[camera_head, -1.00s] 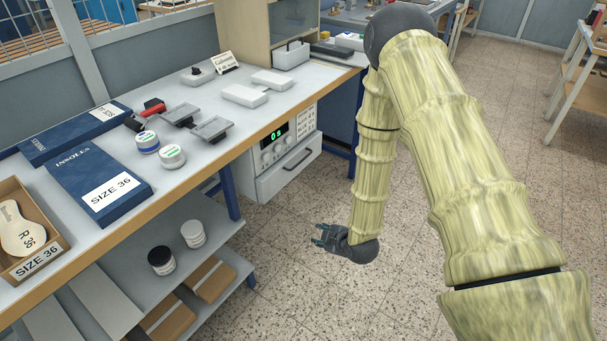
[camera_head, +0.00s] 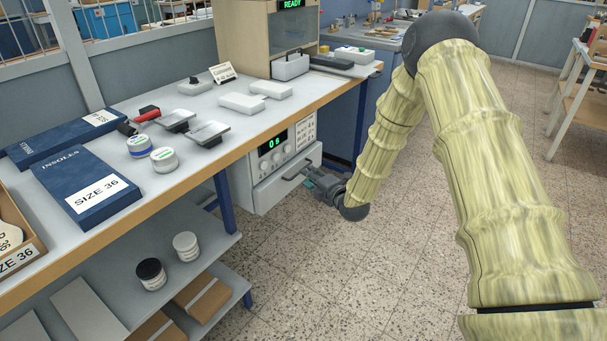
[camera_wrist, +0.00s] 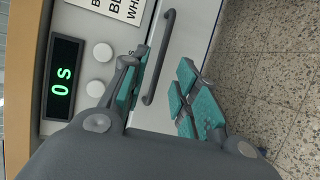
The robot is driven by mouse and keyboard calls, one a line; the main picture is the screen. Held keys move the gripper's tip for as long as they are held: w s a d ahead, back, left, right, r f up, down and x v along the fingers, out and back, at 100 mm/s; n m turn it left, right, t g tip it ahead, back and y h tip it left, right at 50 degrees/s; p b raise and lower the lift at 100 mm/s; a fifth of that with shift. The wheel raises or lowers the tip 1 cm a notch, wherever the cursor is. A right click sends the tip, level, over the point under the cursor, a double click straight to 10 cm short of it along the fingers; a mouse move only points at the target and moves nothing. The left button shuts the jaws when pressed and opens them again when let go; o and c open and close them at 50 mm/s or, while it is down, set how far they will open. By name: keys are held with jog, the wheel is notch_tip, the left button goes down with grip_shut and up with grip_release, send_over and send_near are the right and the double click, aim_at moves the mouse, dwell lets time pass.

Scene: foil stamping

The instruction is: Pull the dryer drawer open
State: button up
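The dryer (camera_head: 262,168) is a white unit under the bench, with a green display, knobs and a drawer below. The drawer front (camera_head: 277,195) looks closed; it also shows in the wrist view (camera_wrist: 190,40). Its dark grey bar handle (camera_head: 293,171) runs upright in the wrist view (camera_wrist: 159,55). My gripper (camera_head: 310,181) is in front of the drawer, close to the handle. In the wrist view my gripper (camera_wrist: 162,92) is open, its teal-padded fingers apart, one on each side of the handle's lower part. I cannot tell whether either finger touches it.
The bench top (camera_head: 200,180) overhangs the dryer and carries blue insole boxes, jars and white blocks. A blue bench leg (camera_head: 226,205) stands left of the dryer. A lower shelf (camera_head: 215,250) holds two jars. The floor (camera_head: 340,270) in front of the drawer is clear.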

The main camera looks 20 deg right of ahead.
jog(key=shift+x, duration=2.7)
